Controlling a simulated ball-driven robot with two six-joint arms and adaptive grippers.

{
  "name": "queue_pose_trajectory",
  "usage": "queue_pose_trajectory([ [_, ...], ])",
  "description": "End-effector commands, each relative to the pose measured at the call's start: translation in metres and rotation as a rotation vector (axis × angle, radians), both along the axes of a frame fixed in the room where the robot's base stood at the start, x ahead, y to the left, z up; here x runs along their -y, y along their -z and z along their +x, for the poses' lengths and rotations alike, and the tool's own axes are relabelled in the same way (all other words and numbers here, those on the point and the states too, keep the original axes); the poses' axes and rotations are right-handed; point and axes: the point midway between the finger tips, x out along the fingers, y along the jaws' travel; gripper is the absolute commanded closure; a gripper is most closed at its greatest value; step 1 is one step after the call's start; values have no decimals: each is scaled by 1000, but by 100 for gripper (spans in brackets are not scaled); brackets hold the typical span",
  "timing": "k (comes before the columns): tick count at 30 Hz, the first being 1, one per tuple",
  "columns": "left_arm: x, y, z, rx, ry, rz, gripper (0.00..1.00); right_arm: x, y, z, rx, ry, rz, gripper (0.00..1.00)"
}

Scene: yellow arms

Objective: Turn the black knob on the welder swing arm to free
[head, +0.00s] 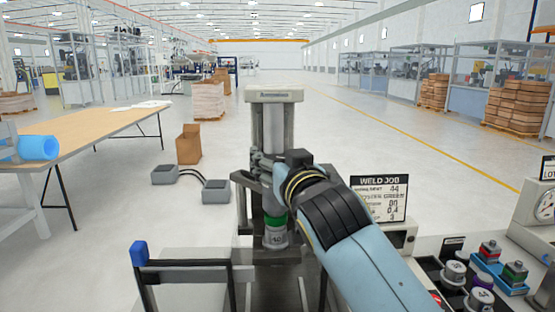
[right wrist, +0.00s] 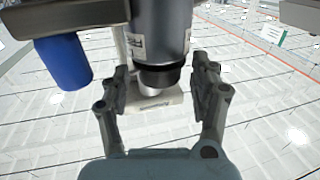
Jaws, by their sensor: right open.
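The welder (head: 273,96) stands upright in the middle of the head view, with a grey column and a green band low on its front. A swing arm (head: 190,275) with a blue end (head: 140,253) reaches left at its foot. I cannot clearly pick out the black knob in the head view; my right arm hides part of the welder. My right gripper (head: 262,167) is in front of the column. In the right wrist view the gripper (right wrist: 161,88) is open, fingers either side of a grey cylinder with a black lower ring (right wrist: 160,75). Contact is unclear. My left gripper is out of view.
A weld job sign (head: 379,198) stands right of the welder. A bench with coloured-topped parts (head: 488,250) and a dial gauge (head: 545,207) is at the lower right. A wooden table (head: 95,128) with a blue roll (head: 38,148) is left. Grey pedals (head: 215,190) lie on the floor.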

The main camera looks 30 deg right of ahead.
Motion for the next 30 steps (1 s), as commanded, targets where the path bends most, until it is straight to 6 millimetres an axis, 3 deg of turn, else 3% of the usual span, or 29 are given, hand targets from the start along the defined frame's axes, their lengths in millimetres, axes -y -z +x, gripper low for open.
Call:
queue_pose_trajectory([
  [5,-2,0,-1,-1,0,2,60,0,-15,0,6,1,2,38],
  [12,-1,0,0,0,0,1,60,0,-65,1,7,1,0,38],
  [18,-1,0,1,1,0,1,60,0,-93,0,3,0,0,38],
  [30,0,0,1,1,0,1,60,0,-100,0,0,0,0,38],
])
